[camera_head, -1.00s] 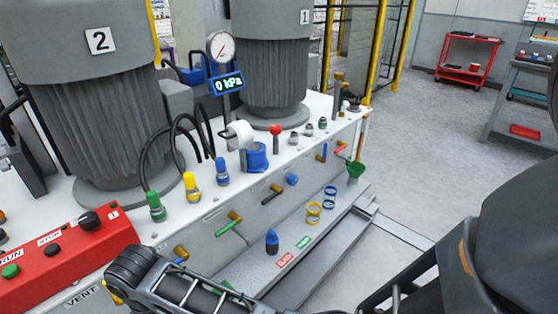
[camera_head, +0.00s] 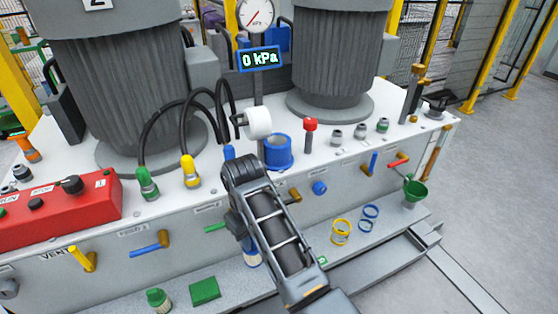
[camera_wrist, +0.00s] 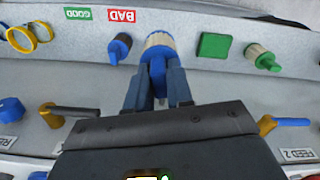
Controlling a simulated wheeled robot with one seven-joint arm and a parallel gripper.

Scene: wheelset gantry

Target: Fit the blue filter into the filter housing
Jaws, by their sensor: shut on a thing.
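The blue filter (camera_wrist: 158,45), with a cream band and blue ends, stands between the fingers of my gripper (camera_wrist: 157,72) in the wrist view. The fingers are shut on its near blue end. In the head view a small part of the filter (camera_head: 251,258) shows at the lower shelf, left of my arm; my fingers are hidden there. I cannot tell whether it touches the shelf. A blue open cup (camera_head: 278,152) on the white bench top looks like the filter housing. A white cap (camera_head: 258,122) stands beside it on its left.
A blue dark-tipped part (camera_wrist: 120,47) stands close beside the filter. A green block (camera_head: 205,290) and a green filter (camera_head: 158,298) are on the shelf. Valve handles, yellow rings (camera_head: 341,232) and a green funnel (camera_head: 415,192) line the bench front. Hoses rise behind.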

